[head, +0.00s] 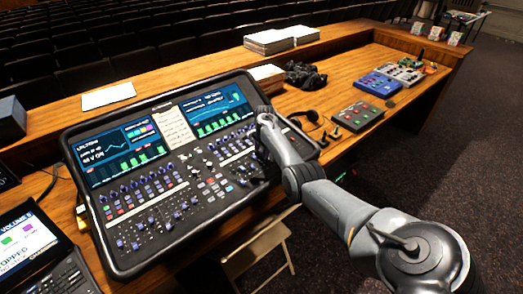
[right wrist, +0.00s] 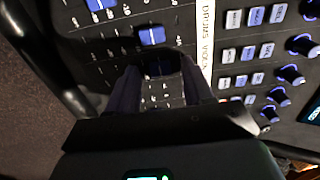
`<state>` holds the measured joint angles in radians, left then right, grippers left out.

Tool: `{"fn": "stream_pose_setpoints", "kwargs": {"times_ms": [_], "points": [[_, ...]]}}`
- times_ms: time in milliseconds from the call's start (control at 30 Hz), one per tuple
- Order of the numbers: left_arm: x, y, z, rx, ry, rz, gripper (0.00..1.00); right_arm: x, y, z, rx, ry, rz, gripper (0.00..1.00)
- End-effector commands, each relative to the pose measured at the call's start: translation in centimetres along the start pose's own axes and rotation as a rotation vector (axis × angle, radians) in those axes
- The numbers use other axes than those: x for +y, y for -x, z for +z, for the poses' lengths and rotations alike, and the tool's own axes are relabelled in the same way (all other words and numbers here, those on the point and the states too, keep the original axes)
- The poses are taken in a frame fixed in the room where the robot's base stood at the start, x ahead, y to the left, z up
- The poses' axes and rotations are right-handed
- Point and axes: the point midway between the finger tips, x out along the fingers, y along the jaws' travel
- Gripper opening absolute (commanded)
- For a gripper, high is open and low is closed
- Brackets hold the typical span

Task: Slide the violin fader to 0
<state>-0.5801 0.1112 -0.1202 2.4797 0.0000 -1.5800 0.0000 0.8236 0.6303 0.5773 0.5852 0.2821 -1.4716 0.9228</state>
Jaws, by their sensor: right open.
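The mixing console (head: 127,262) stands on the wooden desk. In the right wrist view a white label strip (right wrist: 207,40) reads "DRUMS" and, partly cut by my finger, what looks like "VIOLIN". A blue fader cap (right wrist: 152,36) shows beside the strip, just beyond my fingertips; I cannot tell for certain which label it belongs to. My right gripper (right wrist: 158,70) is open, its two dark fingers apart over the fader panel. A dark shape lies between them, too shadowed to identify. In the head view my right gripper (head: 260,172) is dark and partly hidden by my arm. My left gripper is out of view.
Rows of lit buttons (right wrist: 248,52) and knobs (right wrist: 291,73) lie right of the strip. Another blue cap (right wrist: 99,5) is at upper left.

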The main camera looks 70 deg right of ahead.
Motion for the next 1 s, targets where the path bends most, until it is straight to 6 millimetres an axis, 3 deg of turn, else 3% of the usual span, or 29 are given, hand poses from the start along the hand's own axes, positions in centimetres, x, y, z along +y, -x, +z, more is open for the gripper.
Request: {"fn": "stream_pose_setpoints", "kwargs": {"times_ms": [233,700,1000], "points": [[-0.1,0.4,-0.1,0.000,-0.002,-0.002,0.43,0.0,1.0,0.0,0.001,-0.001,0.000,0.51],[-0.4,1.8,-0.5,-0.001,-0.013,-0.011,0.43,0.0,8.4,-0.1,0.002,0.000,-0.002,0.51],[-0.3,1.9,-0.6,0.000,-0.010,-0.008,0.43,0.0,10.7,0.0,0.001,0.000,0.000,0.51]]}}
